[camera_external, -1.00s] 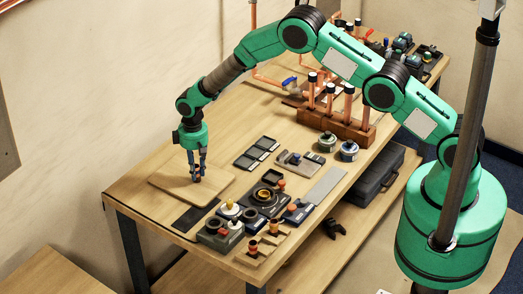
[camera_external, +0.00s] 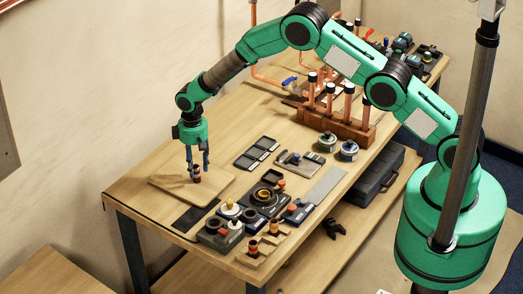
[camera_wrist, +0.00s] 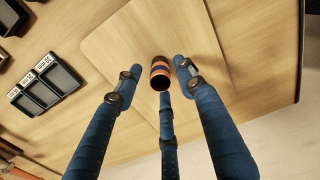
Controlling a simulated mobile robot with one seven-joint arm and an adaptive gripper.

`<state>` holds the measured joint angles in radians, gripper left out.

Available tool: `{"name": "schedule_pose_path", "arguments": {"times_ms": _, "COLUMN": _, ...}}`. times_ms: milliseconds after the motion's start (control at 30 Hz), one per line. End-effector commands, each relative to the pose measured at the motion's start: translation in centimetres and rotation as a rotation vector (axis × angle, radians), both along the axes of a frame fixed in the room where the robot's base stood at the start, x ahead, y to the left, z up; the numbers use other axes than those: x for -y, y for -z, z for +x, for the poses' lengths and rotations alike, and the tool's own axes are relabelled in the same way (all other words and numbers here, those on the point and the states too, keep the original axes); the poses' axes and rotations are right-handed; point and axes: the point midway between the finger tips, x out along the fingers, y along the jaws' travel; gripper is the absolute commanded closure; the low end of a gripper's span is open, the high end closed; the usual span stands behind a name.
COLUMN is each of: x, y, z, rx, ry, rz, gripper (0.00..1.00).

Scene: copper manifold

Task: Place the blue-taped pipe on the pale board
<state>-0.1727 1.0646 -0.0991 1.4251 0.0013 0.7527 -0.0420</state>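The pipe (camera_external: 197,178) is a short copper piece with dark ends.
Black trays (camera_external: 257,153) lie right of the board, and a dark flat plate (camera_external: 195,218) lies in front of it. Fittings and tools (camera_external: 264,199) crowd the table's near right. A wooden rack (camera_external: 335,124) with upright copper pipes stands farther back.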

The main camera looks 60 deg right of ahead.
Motion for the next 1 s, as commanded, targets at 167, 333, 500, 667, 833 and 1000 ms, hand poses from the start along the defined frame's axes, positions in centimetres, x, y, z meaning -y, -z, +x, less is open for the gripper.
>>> {"name": "schedule_pose_path", "arguments": {"times_ms": 167, "x": 0.0, "y": -2.5, "z": 0.1, "rx": 0.003, "ry": 0.0, "rz": 0.001, "gripper": 0.61}}
{"name": "schedule_pose_path", "arguments": {"times_ms": 333, "x": 0.0, "y": -5.0, "z": 0.1, "rx": 0.003, "ry": 0.0, "rz": 0.001, "gripper": 0.61}}
{"name": "schedule_pose_path", "arguments": {"times_ms": 500, "x": 0.0, "y": -7.5, "z": 0.1, "rx": 0.002, "ry": 0.0, "rz": 0.0, "gripper": 0.61}}
{"name": "schedule_pose_path", "arguments": {"times_ms": 667, "x": 0.0, "y": -9.1, "z": 0.1, "rx": 0.0, "ry": 0.0, "rz": 0.0, "gripper": 0.61}}
{"name": "schedule_pose_path", "arguments": {"times_ms": 833, "x": 0.0, "y": -9.9, "z": 0.0, "rx": 0.0, "ry": 0.0, "rz": 0.0, "gripper": 0.61}}
{"name": "schedule_pose_path", "arguments": {"times_ms": 1000, "x": 0.0, "y": -10.1, "z": 0.0, "rx": -0.001, "ry": 0.0, "rz": 0.0, "gripper": 0.61}}
